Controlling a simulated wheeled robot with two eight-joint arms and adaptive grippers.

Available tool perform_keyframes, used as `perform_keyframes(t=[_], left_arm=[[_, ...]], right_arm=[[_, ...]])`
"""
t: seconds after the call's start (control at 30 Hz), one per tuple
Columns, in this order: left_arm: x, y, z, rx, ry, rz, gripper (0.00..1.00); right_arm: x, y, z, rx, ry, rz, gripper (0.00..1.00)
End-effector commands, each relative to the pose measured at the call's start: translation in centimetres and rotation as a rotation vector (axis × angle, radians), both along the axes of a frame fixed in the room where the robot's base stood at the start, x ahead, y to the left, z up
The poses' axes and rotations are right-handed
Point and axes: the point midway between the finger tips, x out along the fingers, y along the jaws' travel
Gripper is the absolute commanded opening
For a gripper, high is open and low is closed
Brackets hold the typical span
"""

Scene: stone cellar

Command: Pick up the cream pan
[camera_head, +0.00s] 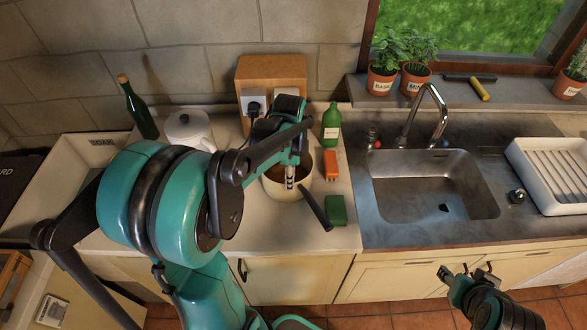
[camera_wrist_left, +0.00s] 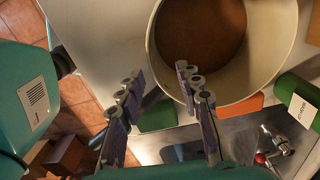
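The cream pan (camera_head: 283,193) stands on the counter left of the sink, partly hidden by my left arm. Its inside is brown and its dark handle (camera_head: 314,210) points toward the counter's front edge. In the left wrist view the round pan (camera_wrist_left: 276,45) fills the upper right. My left gripper (camera_head: 290,176) is above the pan in the head view. In the left wrist view my left gripper (camera_wrist_left: 163,90) has its fingers apart, one overlapping the pan's rim; I cannot tell whether it touches. My right gripper (camera_head: 466,272) is open and empty, in front of the sink cabinets.
A green sponge (camera_head: 337,210), an orange block (camera_head: 331,166) and a green bottle (camera_head: 331,126) stand close right of the pan. A white pot (camera_head: 188,130) and a dark bottle (camera_head: 139,112) are left. The sink (camera_head: 430,190) and white rack (camera_head: 548,176) are right.

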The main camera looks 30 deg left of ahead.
Motion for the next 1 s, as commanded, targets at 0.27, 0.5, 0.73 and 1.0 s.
perform_keyframes(t=[0.27,0.5,0.73,1.0], left_arm=[[-0.2,0.2,-3.7,0.0,0.001,-0.002,0.35],[-0.4,0.4,-7.0,0.0,0.0,-0.002,0.35],[-0.4,0.4,-7.3,0.0,0.0,-0.002,0.35],[-0.4,0.4,-7.3,0.0,-0.001,-0.001,0.0]], right_arm=[[0.0,0.0,-1.5,0.0,0.0,0.0,0.4],[0.0,0.0,-2.8,0.0,0.0,0.0,0.4],[0.0,0.0,-2.8,0.0,0.0,0.0,0.4],[0.0,0.0,-2.8,0.0,0.0,0.0,0.4]])
